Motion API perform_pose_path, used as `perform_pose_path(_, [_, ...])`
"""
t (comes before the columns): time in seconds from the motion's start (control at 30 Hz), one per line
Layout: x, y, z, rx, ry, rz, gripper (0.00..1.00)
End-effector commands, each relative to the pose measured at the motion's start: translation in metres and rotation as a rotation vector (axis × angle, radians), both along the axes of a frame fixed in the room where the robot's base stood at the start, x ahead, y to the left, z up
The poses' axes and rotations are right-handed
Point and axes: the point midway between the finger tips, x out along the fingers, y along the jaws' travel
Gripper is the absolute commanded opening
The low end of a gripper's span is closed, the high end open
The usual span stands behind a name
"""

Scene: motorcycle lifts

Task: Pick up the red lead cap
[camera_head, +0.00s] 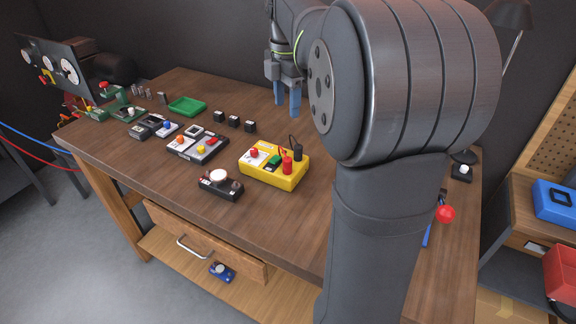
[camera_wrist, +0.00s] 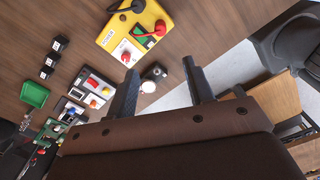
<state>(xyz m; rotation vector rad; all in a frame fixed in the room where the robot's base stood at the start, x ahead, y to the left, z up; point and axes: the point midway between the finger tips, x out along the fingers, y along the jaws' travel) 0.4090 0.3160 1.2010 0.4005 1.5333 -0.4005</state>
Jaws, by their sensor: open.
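The red lead cap (camera_head: 287,165) stands upright at the right end of a yellow box (camera_head: 268,183), beside a black lead cap (camera_head: 297,151). In the wrist view the red cap (camera_wrist: 160,28) shows on the yellow box (camera_wrist: 118,31), near the top of the picture. My gripper (camera_head: 287,108) is open and empty, its blue fingers pointing down, above the table behind the box. In the wrist view my fingers (camera_wrist: 160,70) are spread apart, and the red cap lies beyond their tips, not between them.
The yellow box also carries a red knob (camera_head: 253,153) and a green part (camera_head: 272,161). A black button box (camera_head: 221,186) stands in front. A switch box (camera_head: 198,146), small black blocks (camera_head: 233,122) and a green tray (camera_head: 187,106) stand left. My arm hides the table's right part.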

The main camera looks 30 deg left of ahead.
Motion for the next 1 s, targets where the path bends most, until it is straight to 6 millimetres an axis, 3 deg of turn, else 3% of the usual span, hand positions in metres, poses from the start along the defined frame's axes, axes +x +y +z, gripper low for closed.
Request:
perform_pose_path(0.3, [0.001, 0.002, 0.001, 0.0, 0.0, -0.54, 0.48])
perform_pose_path(0.6, [0.001, 0.003, -0.003, -0.002, 0.001, -0.745, 0.48])
perform_pose_path(0.77, [0.001, 0.002, -0.029, -0.003, 0.002, -0.749, 0.48])
perform_pose_path(1.0, [0.001, 0.002, -0.083, -0.004, 0.002, -0.747, 0.48])
